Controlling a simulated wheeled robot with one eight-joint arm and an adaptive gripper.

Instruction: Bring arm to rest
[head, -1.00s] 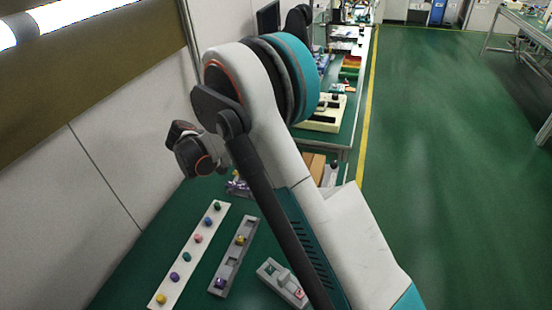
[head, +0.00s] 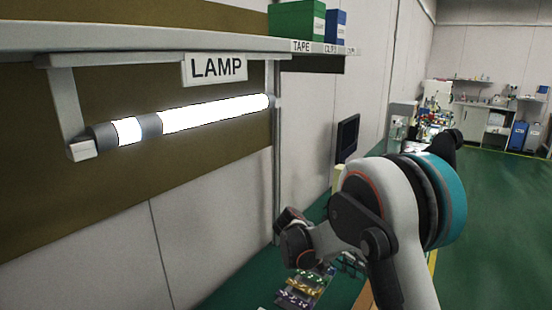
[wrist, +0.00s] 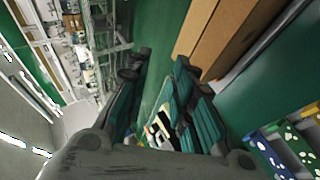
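My gripper (wrist: 160,62) shows in the wrist view with its two dark fingers apart, one on the left and one on the right. I see nothing held between the fingertips, only green surface and blurred items farther off. In the head view my arm is folded at the lower right over the bench, and its links hide most or all of the gripper.
A lit lamp (head: 215,113) hangs under a shelf (head: 150,38) at upper left. Green (head: 297,21) and blue (head: 336,26) boxes stand on it. The green bench (head: 235,288) runs below. A brown box (wrist: 233,35) shows in the wrist view. Open floor lies right.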

